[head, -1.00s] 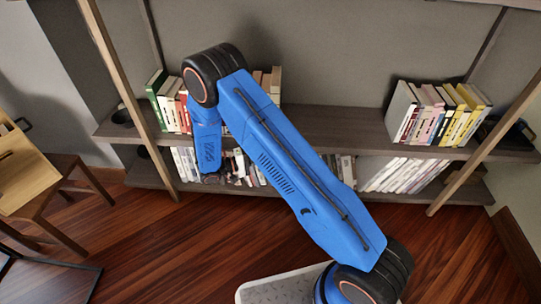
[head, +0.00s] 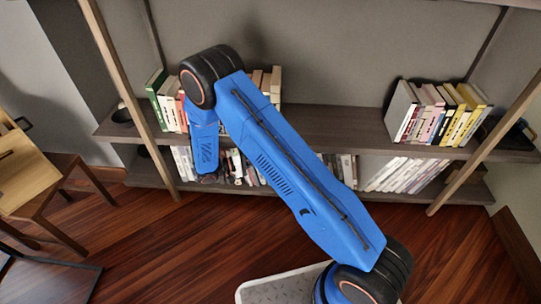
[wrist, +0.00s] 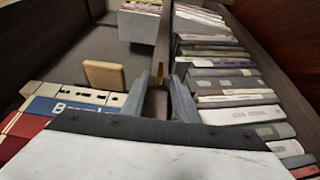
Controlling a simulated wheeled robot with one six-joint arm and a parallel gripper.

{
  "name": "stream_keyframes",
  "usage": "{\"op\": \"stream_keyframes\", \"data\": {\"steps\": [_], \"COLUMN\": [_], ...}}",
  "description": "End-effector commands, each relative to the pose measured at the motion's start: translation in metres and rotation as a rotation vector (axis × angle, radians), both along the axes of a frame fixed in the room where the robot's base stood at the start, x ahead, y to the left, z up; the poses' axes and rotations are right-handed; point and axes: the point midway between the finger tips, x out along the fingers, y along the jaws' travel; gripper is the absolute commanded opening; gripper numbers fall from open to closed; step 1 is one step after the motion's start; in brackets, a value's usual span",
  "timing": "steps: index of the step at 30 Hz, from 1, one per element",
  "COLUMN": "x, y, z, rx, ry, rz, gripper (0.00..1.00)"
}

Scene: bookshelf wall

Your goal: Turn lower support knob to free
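In the wrist view my gripper (wrist: 162,98) has its two grey fingers apart, pointing towards a dark shelf edge between two rows of books. A small tan-brown piece (wrist: 155,101) shows in the gap between the fingers; I cannot tell whether it is the lower support knob or whether the fingers touch it. No knob can be made out in the head view, where my blue arm covers the middle of the shelves and my gripper cannot be made out clearly. A tan block (wrist: 105,75) lies left of the fingers in the wrist view.
The upper shelf (head: 335,128) has free room between its book groups. White books (head: 405,174) stand on the lower shelf. Slanted wooden posts (head: 125,90) frame the unit. A wooden chair (head: 28,170) stands at left. In the wrist view, books (wrist: 235,95) crowd the right side.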

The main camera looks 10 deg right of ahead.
Motion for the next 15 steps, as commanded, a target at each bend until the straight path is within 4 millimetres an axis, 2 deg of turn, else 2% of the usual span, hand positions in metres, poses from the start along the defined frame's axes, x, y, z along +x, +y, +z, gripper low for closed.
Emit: {"op": "stream_keyframes", "data": {"steps": [15], "x": [-0.008], "y": [0.101], "z": [-0.002], "rx": [0.002], "ry": [-0.001], "rz": [0.003], "gripper": [0.27]}}
